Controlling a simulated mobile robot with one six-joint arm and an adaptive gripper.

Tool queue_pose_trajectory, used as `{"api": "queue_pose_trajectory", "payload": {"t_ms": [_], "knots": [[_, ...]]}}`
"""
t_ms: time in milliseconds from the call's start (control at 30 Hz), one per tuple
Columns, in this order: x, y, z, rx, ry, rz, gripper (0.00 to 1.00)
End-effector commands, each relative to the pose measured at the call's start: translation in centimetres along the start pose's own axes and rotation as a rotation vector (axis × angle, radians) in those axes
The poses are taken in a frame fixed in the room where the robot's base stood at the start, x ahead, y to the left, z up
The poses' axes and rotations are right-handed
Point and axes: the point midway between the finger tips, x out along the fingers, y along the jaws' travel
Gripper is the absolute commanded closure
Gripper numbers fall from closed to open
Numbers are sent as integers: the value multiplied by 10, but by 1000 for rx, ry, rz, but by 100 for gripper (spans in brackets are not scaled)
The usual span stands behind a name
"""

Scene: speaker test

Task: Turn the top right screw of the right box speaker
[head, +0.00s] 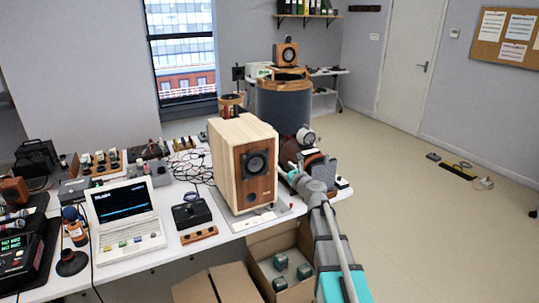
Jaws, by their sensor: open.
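A wooden box speaker (227,150) stands upright near the right end of the white table. Its darker front panel (267,187) carries a round black driver (257,163) and faces right and toward the camera. The screws on the panel are too small to make out. My gripper (285,171) is just right of the panel, at about the height of the driver. It is open, with nothing visible between its fingers. I cannot tell whether it touches the panel. My arm comes up from the lower right.
A laptop (126,220) and a black device (191,212) stand left of the speaker. A cardboard box (295,241) with green items is below the table edge. A dark drum (285,107) bearing a smaller speaker (286,56) stands behind. The floor at right is mostly clear.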

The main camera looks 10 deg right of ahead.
Motion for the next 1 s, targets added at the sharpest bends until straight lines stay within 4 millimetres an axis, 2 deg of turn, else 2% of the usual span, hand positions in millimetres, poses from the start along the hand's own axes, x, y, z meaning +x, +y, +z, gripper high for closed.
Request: {"api": "queue_pose_trajectory", "payload": {"t_ms": [1000], "knots": [[-8, 0, 0, -1470, 1, -2, 46]]}}
